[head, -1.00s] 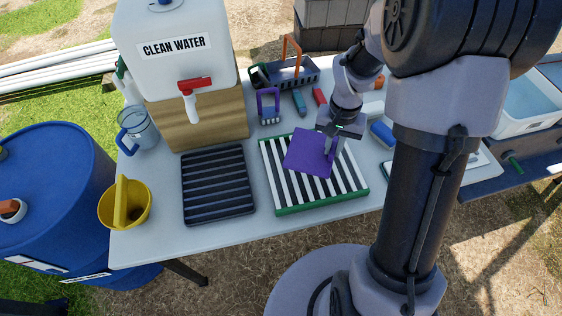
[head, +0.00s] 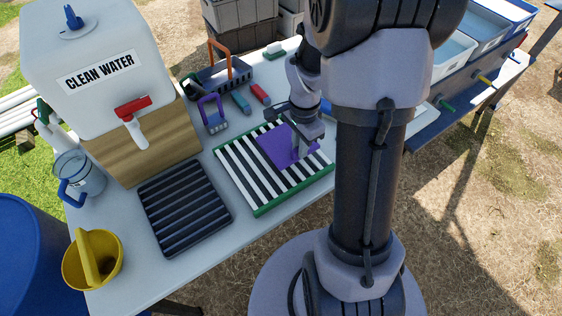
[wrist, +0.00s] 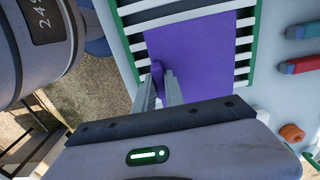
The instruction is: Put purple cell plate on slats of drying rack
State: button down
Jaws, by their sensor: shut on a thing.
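The purple cell plate (head: 272,147) is a flat purple square over the far-right part of a green-edged rack with white slats (head: 240,175). In the wrist view the plate (wrist: 205,55) covers the middle of the slats, with slat ends (wrist: 244,40) showing on both sides. It looks flat and very close to the slats; I cannot tell whether it touches them. My gripper (head: 299,153) points down at the plate's near-right part. In the wrist view its fingers (wrist: 162,78) are shut on a small upright purple part of the plate.
A dark ribbed tray (head: 185,208) lies left of the rack. Purple-handled (head: 213,115), blue (head: 240,101) and red (head: 260,93) items lie behind the rack.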

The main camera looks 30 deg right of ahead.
aim_at(283, 159)
jog(key=a, duration=0.3)
jog(key=w+a, duration=0.1)
jog(key=shift+w+a+f+b, duration=0.15)
jog(key=shift+f+b, duration=0.1)
jog(key=shift+b, duration=0.15)
notch_tip(283, 159, down, 3)
jog(key=shift+a+f+b, duration=0.15)
jog(key=shift+b, duration=0.9)
jog(key=shift+f, duration=0.25)
jog(key=shift+r, duration=0.2)
jog(key=shift+f, duration=0.2)
jog(key=c, duration=1.4)
grip_release()
